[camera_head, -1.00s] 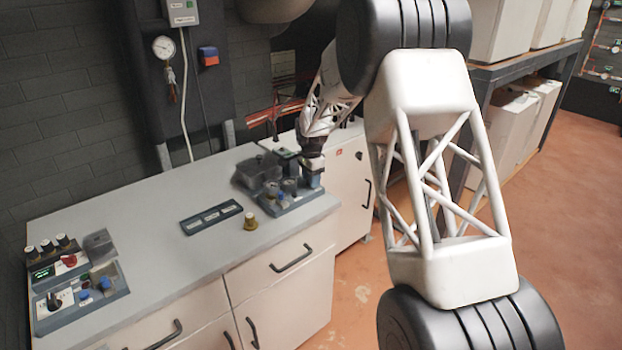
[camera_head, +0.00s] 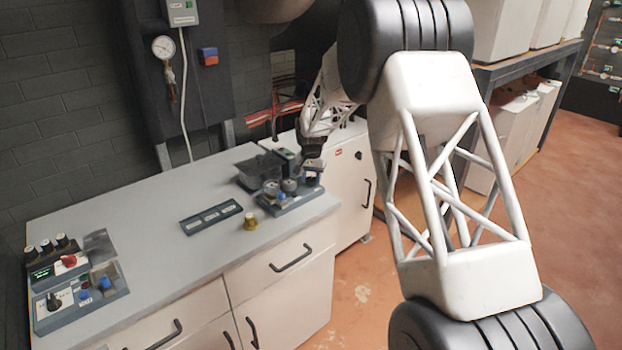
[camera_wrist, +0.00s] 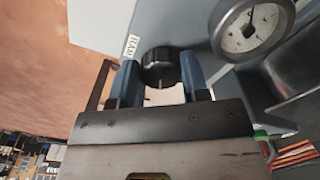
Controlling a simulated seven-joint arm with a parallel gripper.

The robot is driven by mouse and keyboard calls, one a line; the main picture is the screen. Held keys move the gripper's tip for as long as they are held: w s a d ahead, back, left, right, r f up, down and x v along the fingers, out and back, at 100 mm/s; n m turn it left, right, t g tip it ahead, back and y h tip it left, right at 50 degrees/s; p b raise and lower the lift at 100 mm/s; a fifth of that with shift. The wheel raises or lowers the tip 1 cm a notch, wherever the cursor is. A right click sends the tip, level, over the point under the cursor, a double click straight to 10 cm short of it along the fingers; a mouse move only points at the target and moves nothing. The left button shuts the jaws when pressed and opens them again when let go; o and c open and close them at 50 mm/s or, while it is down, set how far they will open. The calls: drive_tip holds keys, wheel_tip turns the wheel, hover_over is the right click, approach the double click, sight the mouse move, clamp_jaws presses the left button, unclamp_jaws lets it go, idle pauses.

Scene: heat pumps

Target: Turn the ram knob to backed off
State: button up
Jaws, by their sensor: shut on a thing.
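In the wrist view a black ribbed knob (camera_wrist: 160,62) sits between the two blue fingers of my gripper (camera_wrist: 160,74). The fingers are shut on its sides. A white label with dark letters (camera_wrist: 131,45) is beside the knob, too small to read for certain. In the head view my gripper (camera_head: 313,172) is at the right end of the small bench station (camera_head: 297,199), and the knob cannot be made out there.
A round dial gauge (camera_wrist: 251,27) is close to the right finger in the wrist view. On the bench (camera_head: 150,215) are a dark labelled tray (camera_head: 211,218), a brass-coloured knob (camera_head: 250,222) and a control panel (camera_head: 80,298) at left.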

sight(312, 178)
drive_tip(key=n, duration=0.6)
drive_tip(key=shift+w+r, duration=0.1)
drive_tip(key=n, duration=0.7)
idle(0.4)
drive_tip(key=o, duration=0.9)
drive_tip(key=shift+d, duration=0.1)
drive_tip(key=shift+r, duration=3.9)
